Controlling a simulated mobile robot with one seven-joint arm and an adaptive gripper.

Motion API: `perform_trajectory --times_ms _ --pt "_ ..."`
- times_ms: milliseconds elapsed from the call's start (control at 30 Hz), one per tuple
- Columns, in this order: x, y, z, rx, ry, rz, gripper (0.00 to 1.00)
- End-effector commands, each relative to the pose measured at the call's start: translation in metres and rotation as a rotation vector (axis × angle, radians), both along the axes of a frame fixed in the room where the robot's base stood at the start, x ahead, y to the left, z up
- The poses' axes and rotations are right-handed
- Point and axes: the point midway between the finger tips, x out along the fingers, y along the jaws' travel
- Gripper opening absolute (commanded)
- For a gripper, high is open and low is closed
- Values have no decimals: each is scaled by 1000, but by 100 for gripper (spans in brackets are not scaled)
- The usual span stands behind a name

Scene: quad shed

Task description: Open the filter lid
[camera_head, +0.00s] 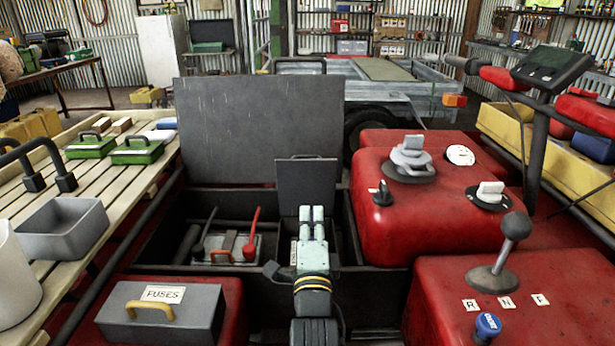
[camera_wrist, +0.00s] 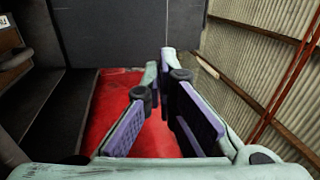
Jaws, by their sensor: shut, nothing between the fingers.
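A small dark grey lid (camera_head: 308,182), which looks to be the filter lid, stands raised about upright behind my gripper (camera_head: 312,212). My gripper is shut and empty, low over the black open bay, with its fingertips in front of this lid. I cannot tell whether they touch it. A much larger dark grey panel (camera_head: 258,125) stands upright behind, at the back of the bay. In the wrist view the shut fingertips (camera_wrist: 159,64) are over a red surface, with a dark grey panel (camera_wrist: 125,32) beyond them. The filter itself is hidden.
Left in the bay, a red-handled lever (camera_head: 251,230) rises beside a grey box with an orange handle (camera_head: 226,249). A grey FUSES box (camera_head: 165,310) stands front left. The red body with knobs (camera_head: 440,205) and a gear lever (camera_head: 510,240) bound the right.

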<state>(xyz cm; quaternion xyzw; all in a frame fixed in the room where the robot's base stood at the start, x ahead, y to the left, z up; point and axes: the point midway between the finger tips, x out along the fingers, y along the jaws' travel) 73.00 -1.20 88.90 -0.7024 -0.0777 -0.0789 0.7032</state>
Motion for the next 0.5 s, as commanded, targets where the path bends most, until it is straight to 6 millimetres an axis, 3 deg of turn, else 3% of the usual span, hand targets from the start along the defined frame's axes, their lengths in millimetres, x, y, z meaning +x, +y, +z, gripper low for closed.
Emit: perform_trajectory --times_ms 167,500 --pt "8 2 0 -1 14 2 0" --pt "76 2 18 1 13 1 0"
